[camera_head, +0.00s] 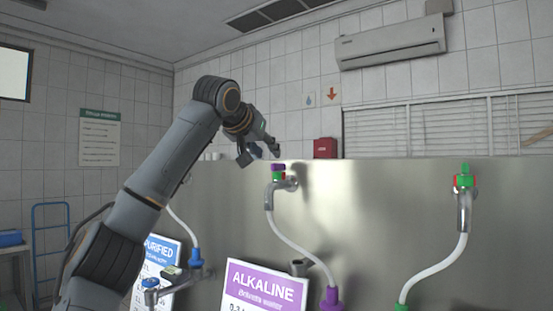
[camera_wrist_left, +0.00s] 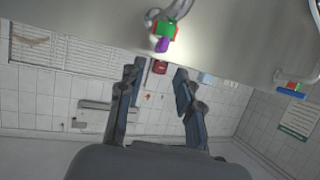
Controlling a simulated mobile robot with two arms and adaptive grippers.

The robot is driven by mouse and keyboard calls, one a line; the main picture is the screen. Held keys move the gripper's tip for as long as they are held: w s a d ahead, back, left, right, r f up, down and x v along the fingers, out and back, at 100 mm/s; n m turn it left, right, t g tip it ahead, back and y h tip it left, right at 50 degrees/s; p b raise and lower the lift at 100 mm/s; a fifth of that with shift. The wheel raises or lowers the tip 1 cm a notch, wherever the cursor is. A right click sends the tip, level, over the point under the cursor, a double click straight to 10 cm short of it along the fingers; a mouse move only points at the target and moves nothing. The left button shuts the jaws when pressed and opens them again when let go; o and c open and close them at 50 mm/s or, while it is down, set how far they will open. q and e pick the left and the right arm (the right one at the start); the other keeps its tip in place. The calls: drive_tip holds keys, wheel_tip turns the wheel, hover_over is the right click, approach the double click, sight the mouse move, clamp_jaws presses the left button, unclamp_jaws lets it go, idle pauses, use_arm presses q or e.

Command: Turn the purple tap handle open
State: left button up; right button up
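The purple tap handle (camera_head: 278,167) sits on top of a metal tap on the steel panel, with a green part just below it. In the left wrist view, which is upside down, the purple handle (camera_wrist_left: 162,45) shows at the top middle beside its green part (camera_wrist_left: 166,30). My left gripper (camera_head: 262,153) is just above the handle and a little to its left in the head view. Its fingers (camera_wrist_left: 158,72) are spread apart with nothing between them, and they look apart from the handle. My right gripper is in neither view.
A second tap with a green and red handle (camera_head: 464,182) stands to the right. White hoses run down from the taps. A purple ALKALINE sign (camera_head: 263,289) and a blue PURIFIED sign (camera_head: 160,262) stand below. The steel panel (camera_head: 370,220) is bare between the taps.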

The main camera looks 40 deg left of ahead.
sight(279, 168)
use_arm(q)
drive_tip(key=p+x, duration=0.2)
drive_tip(key=x, duration=0.4)
drive_tip(key=shift+w+a, duration=0.1)
drive_tip(key=shift+w, duration=0.15)
drive_tip(key=shift+w+a+f, duration=0.15)
drive_tip(key=shift+w+f, duration=0.2)
drive_tip(key=shift+w, duration=0.3)
drive_tip(key=shift+c, duration=0.4)
clamp_jaws()
